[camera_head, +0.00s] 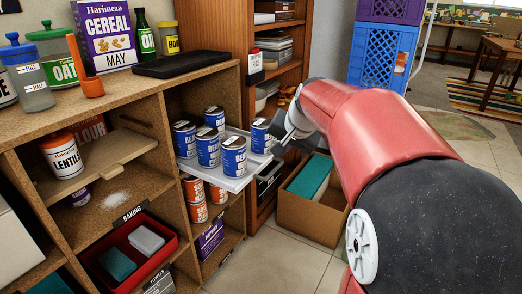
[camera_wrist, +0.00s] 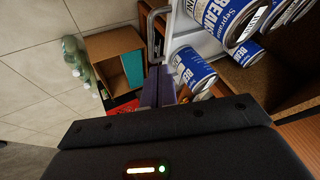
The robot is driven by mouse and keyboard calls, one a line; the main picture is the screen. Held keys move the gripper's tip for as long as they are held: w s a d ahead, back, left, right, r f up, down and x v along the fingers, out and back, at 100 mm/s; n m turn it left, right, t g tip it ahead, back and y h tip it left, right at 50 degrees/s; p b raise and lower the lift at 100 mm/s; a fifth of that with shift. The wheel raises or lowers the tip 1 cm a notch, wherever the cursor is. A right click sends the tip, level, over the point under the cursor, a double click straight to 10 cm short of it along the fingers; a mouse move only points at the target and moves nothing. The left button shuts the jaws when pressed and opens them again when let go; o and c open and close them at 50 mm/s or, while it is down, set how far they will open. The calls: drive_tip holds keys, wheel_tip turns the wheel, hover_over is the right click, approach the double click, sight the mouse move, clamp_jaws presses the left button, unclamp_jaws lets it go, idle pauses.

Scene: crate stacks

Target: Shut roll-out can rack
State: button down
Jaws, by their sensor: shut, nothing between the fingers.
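The roll-out can rack (camera_head: 238,183) is a white tray sticking out of the wooden shelf unit's upper right bay. Several blue BEANS cans (camera_head: 234,158) stand on it. The rack (camera_wrist: 196,40) and cans (camera_wrist: 192,70) also show in the wrist view, at the upper right. A metal bar handle (camera_wrist: 151,32) is on the rack's front. My gripper (camera_head: 284,142) is at the rack's outer right end, close to the front can. In the wrist view, its fingers (camera_wrist: 158,76) are shut and empty, just below the handle; contact cannot be told.
A cardboard box (camera_head: 305,220) holding a teal item stands on the floor beyond the rack. Orange-labelled cans (camera_head: 196,205) sit on the level below. A tall brown bookcase (camera_head: 222,40) and stacked blue and purple crates (camera_head: 380,62) stand behind.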

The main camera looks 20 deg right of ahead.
drive_tip(key=w+d+f+m, duration=0.1)
drive_tip(key=w+d+f, duration=0.1)
drive_tip(key=w+f, duration=0.6)
drive_tip(key=shift+w+d+b, duration=0.15)
drive_tip(key=shift+w+b, duration=0.15)
drive_tip(key=shift+w, duration=0.2)
